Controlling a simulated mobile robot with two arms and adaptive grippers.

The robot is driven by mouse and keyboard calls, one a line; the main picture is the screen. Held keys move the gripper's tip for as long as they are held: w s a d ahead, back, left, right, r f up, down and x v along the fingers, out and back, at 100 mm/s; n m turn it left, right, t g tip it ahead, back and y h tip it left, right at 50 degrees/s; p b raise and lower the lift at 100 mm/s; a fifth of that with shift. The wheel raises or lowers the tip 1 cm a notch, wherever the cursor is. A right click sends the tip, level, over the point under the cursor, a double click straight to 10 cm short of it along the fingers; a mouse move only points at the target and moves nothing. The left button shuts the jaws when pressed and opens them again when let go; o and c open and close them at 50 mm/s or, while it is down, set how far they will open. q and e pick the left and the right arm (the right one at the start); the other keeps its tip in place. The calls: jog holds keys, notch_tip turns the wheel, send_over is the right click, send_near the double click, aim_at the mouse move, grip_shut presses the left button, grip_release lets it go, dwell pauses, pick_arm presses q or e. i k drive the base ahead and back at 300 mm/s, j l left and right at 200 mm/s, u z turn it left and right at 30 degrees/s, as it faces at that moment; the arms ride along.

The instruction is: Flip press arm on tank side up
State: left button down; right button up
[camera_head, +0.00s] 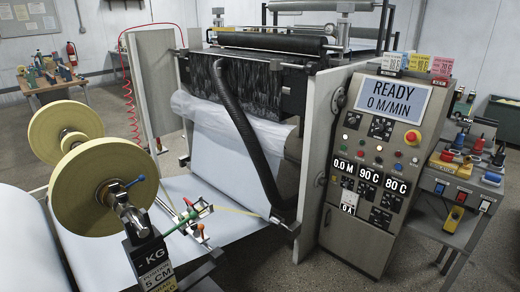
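Neither of my grippers shows in the head view. The paper coating machine (320,120) fills the middle, with a black ribbed hose (243,130) curving down its front. A slim arm with green and red parts (190,215) stands over the white paper sheet (225,240) at the lower middle. A small blue-tipped lever (128,185) sits at the hub of the near yellow roll (88,200). I cannot tell for certain which part is the press arm on the tank side. The tank itself is not clearly visible.
A control panel (375,165) reads READY, 0 M/MIN. A cart with tools (460,185) stands to its right. A post marked KG and 5 CM (150,265) rises at the bottom. A wooden table (58,92) stands back left. Grey floor is free at the lower right.

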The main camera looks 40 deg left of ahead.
aim_at(190, 209)
jog(key=i+u, duration=0.45)
jog(key=i+l+u, duration=0.15)
jog(key=i+u, duration=0.15)
jog(key=u, duration=0.15)
jog(key=i+l+u, duration=0.25)
jog(key=u, duration=0.2)
jog(key=i+l+u, duration=0.6)
jog(key=u, duration=0.15)
jog(key=i+l+u, duration=0.15)
jog(key=l+u, duration=0.15)
jog(key=i+l+u, duration=0.1)
jog(key=l+u, duration=0.15)
jog(key=l, duration=0.15)
jog(key=l+u, duration=0.3)
jog(key=i+l, duration=0.05)
